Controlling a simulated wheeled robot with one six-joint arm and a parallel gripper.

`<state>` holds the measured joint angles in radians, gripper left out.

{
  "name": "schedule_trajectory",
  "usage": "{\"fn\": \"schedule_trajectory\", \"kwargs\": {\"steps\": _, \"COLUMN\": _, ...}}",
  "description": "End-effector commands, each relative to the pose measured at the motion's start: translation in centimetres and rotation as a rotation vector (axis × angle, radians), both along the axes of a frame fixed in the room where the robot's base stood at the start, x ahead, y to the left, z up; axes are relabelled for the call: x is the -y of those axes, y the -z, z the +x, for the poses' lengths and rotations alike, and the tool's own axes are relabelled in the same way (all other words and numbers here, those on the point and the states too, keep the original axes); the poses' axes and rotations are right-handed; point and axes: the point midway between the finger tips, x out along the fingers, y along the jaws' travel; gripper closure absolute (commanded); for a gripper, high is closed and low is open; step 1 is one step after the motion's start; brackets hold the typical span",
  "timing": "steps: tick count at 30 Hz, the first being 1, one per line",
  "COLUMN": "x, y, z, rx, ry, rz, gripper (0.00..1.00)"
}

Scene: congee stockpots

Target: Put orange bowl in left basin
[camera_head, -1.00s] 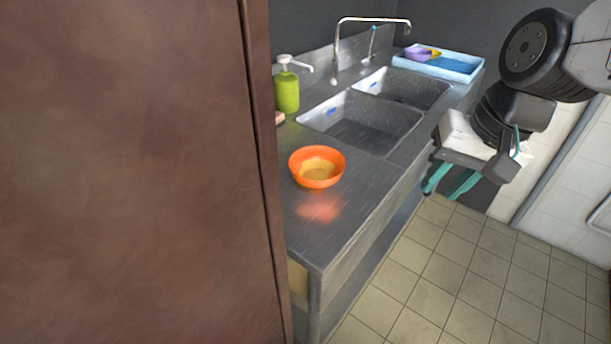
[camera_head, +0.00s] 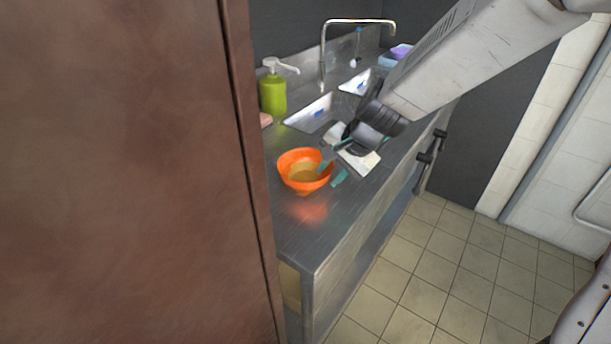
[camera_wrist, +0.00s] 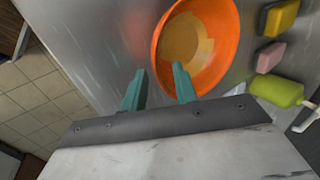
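The orange bowl (camera_head: 291,178) stands upright on the steel counter, in front of the nearer, left basin (camera_head: 303,121). I cannot tell whether either finger touches the bowl.
A green soap bottle (camera_head: 272,95) stands left of the basin, with a pink sponge (camera_wrist: 270,57) and a yellow sponge (camera_wrist: 280,18) near it. A tall faucet (camera_head: 322,55) rises behind the basins. A brown panel (camera_head: 120,170) blocks the left. The counter's front (camera_head: 315,235) is bare.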

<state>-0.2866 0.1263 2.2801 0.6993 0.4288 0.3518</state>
Motion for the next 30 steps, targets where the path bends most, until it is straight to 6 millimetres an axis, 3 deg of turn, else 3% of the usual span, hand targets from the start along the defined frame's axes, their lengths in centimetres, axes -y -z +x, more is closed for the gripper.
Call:
{"fn": "schedule_trajectory", "kwargs": {"steps": 6, "x": -0.9, "y": 2.1, "z": 0.7, "rx": -0.001, "ry": -0.001, "rz": 0.001, "gripper": 0.71}}
{"fn": "schedule_trajectory", "kwargs": {"steps": 13, "x": -1.0, "y": 2.2, "z": 0.8, "rx": 0.000, "ry": -0.001, "rz": 0.000, "gripper": 0.71}}
{"fn": "schedule_trajectory", "kwargs": {"steps": 16, "x": -1.0, "y": 2.2, "z": 0.7, "rx": 0.000, "ry": -0.001, "rz": 0.000, "gripper": 0.96}}
{"fn": "schedule_trajectory", "kwargs": {"steps": 17, "x": -1.0, "y": 2.2, "z": 0.7, "rx": 0.000, "ry": -0.001, "rz": 0.000, "gripper": 1.00}}
{"fn": "schedule_trajectory", "kwargs": {"steps": 26, "x": -1.0, "y": 2.2, "z": 0.7, "rx": 0.000, "ry": -0.001, "rz": 0.000, "gripper": 1.00}}
{"fn": "schedule_trajectory", "kwargs": {"steps": 30, "x": -1.0, "y": 1.3, "z": 0.8, "rx": 0.004, "ry": -0.003, "rz": 0.001, "gripper": 1.00}}
